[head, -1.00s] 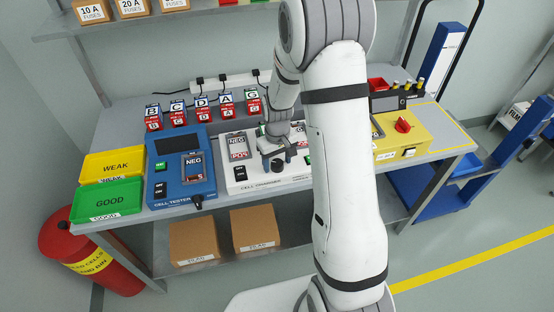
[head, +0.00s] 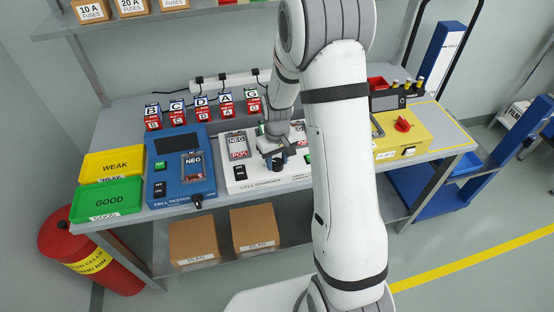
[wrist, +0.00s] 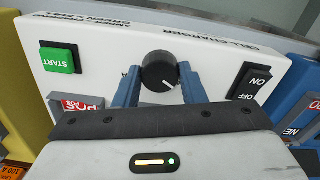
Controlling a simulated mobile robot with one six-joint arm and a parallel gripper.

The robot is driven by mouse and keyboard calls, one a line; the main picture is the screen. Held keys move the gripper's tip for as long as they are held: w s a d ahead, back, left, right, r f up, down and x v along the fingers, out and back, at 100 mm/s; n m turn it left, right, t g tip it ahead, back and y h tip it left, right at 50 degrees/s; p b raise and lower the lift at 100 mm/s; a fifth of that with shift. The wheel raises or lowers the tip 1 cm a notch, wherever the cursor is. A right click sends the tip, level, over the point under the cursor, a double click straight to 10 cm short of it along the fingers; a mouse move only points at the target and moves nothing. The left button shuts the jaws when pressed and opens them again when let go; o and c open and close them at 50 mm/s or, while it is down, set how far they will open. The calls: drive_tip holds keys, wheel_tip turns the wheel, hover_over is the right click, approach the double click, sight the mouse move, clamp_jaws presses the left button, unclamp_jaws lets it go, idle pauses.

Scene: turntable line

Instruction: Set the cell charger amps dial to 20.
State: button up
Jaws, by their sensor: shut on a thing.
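The cell charger (head: 237,183) is a white box on the bench, between the blue cell tester and the yellow unit. Its black amps dial (wrist: 159,70) shows in the wrist view, with a white pointer line toward the lower right; its scale marks are hidden or too small to read. My gripper (wrist: 159,82) is shut on the dial, one blue finger on each side. In the head view my gripper (head: 275,160) is over the charger's front and mostly covers the dial.
The charger's green START button (wrist: 60,58) and black ON/OFF switch (wrist: 251,80) flank the dial. The blue cell tester (head: 180,178) stands left, the yellow unit (head: 420,135) right. Several lettered cells (head: 200,112) stand behind. Green and yellow trays (head: 108,198) are at the left end.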

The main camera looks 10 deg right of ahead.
drive_tip(key=m+b, duration=0.3)
drive_tip(key=m, duration=0.2)
drive_tip(key=shift+f+m, duration=0.1)
drive_tip(key=shift+m, duration=0.2)
drive_tip(key=m+b, duration=0.2)
drive_tip(key=m, duration=0.4)
drive_tip(key=m+b, duration=0.1)
drive_tip(key=m, duration=0.5)
drive_tip(key=shift+m+b, duration=0.4)
drive_tip(key=m+b, duration=0.1)
drive_tip(key=m, duration=0.4)
drive_tip(key=shift+m, duration=0.3)
drive_tip(key=o, duration=1)
drive_tip(key=shift+r, duration=0.2)
